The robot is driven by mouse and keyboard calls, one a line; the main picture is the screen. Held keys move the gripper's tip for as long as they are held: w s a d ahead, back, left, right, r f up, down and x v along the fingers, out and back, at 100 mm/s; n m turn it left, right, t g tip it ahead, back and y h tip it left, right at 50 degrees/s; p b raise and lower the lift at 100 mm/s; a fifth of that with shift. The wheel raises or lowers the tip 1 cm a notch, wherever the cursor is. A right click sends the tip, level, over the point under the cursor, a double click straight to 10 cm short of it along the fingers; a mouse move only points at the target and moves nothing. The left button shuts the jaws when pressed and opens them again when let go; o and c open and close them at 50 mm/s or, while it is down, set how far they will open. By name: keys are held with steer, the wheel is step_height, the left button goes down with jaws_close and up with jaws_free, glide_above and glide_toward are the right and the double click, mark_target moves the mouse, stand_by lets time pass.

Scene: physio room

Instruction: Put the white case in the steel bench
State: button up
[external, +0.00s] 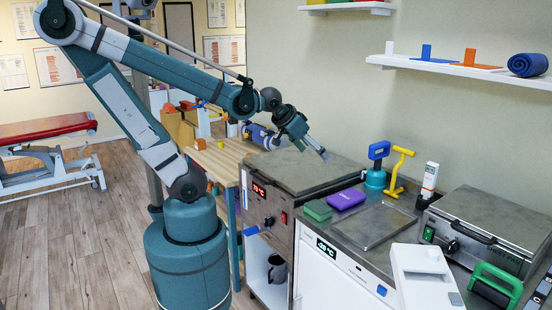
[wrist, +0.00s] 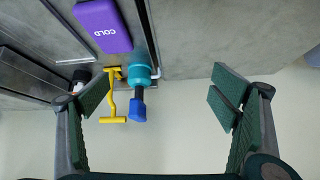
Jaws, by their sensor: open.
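A white case-like object (external: 420,272) stands at the front right of the external view, with a raised block on top. I cannot tell for sure that it is the white case. A steel worktop (external: 408,205) with a shallow rectangular recess (external: 372,226) lies to its left and behind it; this looks like the steel bench. My gripper (external: 320,150) is open and empty in the air above the far right part of a steel-lidded heater (external: 300,168), well away from the white object. The wrist view shows my gripper's spread fingers (wrist: 163,95) with nothing between the pads.
A purple cold pack (external: 346,199) and green block (external: 318,210) lie on the worktop. A blue-handled teal tool (external: 376,172), yellow tool (external: 397,172) and white bottle (external: 429,182) stand behind. A steel press (external: 485,232) and green-handled object (external: 495,285) crowd the right. A wall shelf (external: 460,68) hangs above.

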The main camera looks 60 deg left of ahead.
steer(key=w+d+f+m+t+h, duration=0.1)
steer(key=w+d+f+m, duration=0.2)
steer(key=d, duration=0.9)
steer(key=m+h, duration=0.2)
steer(key=h, duration=0.3)
glide_toward(414, 255)
steer(key=shift+t, duration=0.4)
steer(key=w+a, duration=0.3)
steer(key=w, duration=0.1)
steer(key=w+a, duration=0.6)
steer(key=w, duration=0.1)
steer(key=shift+w+a, duration=0.1)
steer(key=shift+w, duration=0.2)
steer(key=s+d+f+h, duration=0.1)
steer(key=s+d, duration=0.2)
steer(key=s+d+f+m+h, duration=0.1)
steer(key=s+d, duration=0.2)
steer(key=d, duration=0.1)
steer(key=s+d+f+m, duration=0.1)
steer(key=s+d, duration=0.1)
steer(key=d, duration=0.1)
steer(key=shift+s+d+g+h, duration=0.2)
steer(key=shift+s+g+h, duration=0.1)
steer(key=shift+s+h, duration=0.1)
steer(key=shift+w, duration=0.1)
steer(key=shift+b+x, duration=0.5)
steer(key=shift+x, duration=0.75)
